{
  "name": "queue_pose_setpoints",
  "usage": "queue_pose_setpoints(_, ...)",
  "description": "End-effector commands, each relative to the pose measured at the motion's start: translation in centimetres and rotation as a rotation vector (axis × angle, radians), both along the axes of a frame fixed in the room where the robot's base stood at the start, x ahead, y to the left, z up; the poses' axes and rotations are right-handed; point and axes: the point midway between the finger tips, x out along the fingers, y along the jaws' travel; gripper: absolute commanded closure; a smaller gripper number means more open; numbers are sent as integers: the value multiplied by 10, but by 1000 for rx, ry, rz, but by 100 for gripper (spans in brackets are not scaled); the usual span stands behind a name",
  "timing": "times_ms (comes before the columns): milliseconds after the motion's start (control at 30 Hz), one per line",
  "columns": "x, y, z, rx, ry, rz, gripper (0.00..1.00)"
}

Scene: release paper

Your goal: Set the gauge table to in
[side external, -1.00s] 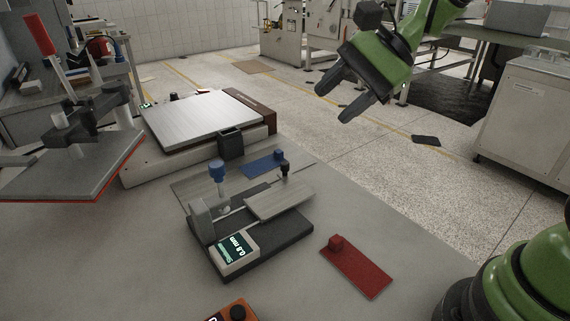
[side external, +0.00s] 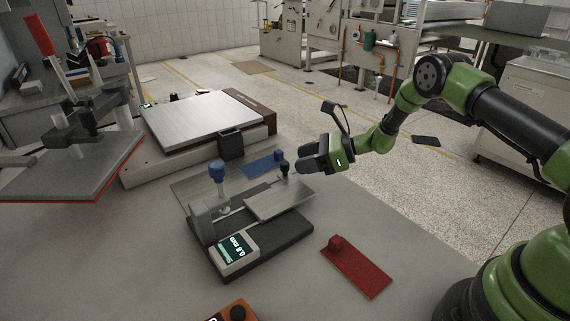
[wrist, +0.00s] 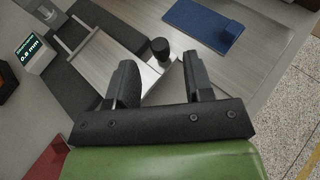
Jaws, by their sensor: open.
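The gauge (side external: 262,252) stands on the grey bench with a lit display (side external: 235,250) that reads 0.8 mm. Its flat metal table (side external: 280,200) sits on the right side of the dark base, with a black knob (side external: 284,166) at its far end. My gripper (side external: 306,160) is just right of the black knob, low over the bench. In the wrist view, my gripper (wrist: 160,85) is open, and the black knob (wrist: 160,48) stands ahead of the gap between its fingers, apart from them.
A blue plate (side external: 262,162) with a small block lies behind the gauge. A red plate (side external: 357,268) lies to the right front. A screen press with a metal platen (side external: 205,118) is behind, and an orange box (side external: 232,313) is at the front edge.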

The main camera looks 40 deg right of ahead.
Motion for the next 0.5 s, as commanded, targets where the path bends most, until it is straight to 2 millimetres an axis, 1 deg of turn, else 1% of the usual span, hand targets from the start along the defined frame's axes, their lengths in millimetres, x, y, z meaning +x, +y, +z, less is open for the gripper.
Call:
queue_pose_setpoints(33, 7, 8, -5, 0, -1, 4, 53)
queue_pose_setpoints(167, 20, 22, -13, 0, 0, 4, 53)
queue_pose_setpoints(300, 29, 30, -18, -1, 1, 2, 53)
queue_pose_setpoints(500, 34, 35, -20, 1, 1, 2, 53)
